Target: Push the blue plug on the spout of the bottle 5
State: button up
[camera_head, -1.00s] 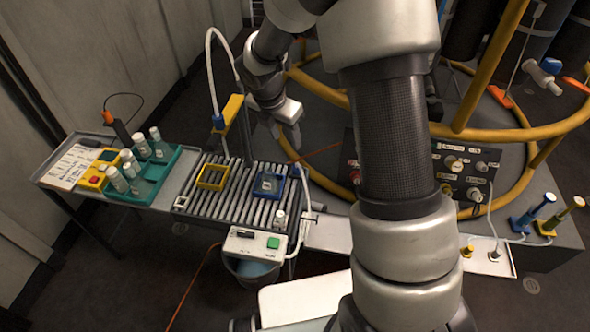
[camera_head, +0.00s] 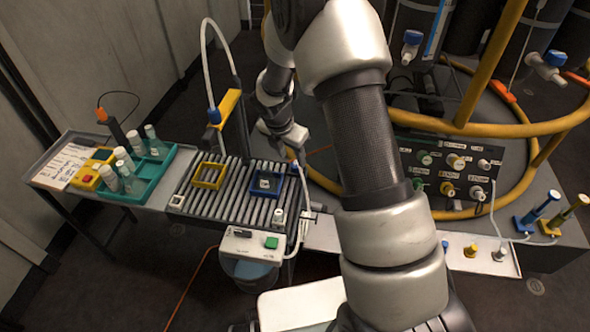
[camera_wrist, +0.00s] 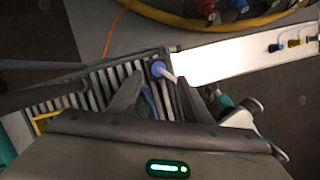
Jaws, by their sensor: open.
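My gripper (camera_head: 297,150) hangs above the roller rack near the blue frame. In the wrist view its two fingers (camera_wrist: 159,88) are apart, and I see nothing gripped. Below them is the blue frame (camera_head: 254,185) with a labelled thing in it; I cannot tell whether this is bottle 5. A round blue end (camera_wrist: 158,68) with a white tube shows near the fingertips. I cannot tell whether it is a plug on a spout. A small blue plug (camera_head: 445,246) stands on the white strip at right, also in the wrist view (camera_wrist: 275,47).
A yellow frame (camera_head: 209,165) sits left on the rack. A teal tray (camera_head: 157,180) of several bottles stands further left. A yellow and a white fitting stand by the blue plug. A control box (camera_head: 250,244) is in front, and yellow rails (camera_head: 480,70) curve at right.

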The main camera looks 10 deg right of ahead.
aim_at(295, 165)
jog(key=b+x, duration=0.2)
jog(key=x, duration=0.3)
jog(key=shift+w+f, duration=0.1)
jog(key=shift+w, duration=0.15)
jog(key=shift+c, duration=0.4)
jog(key=c, duration=1)
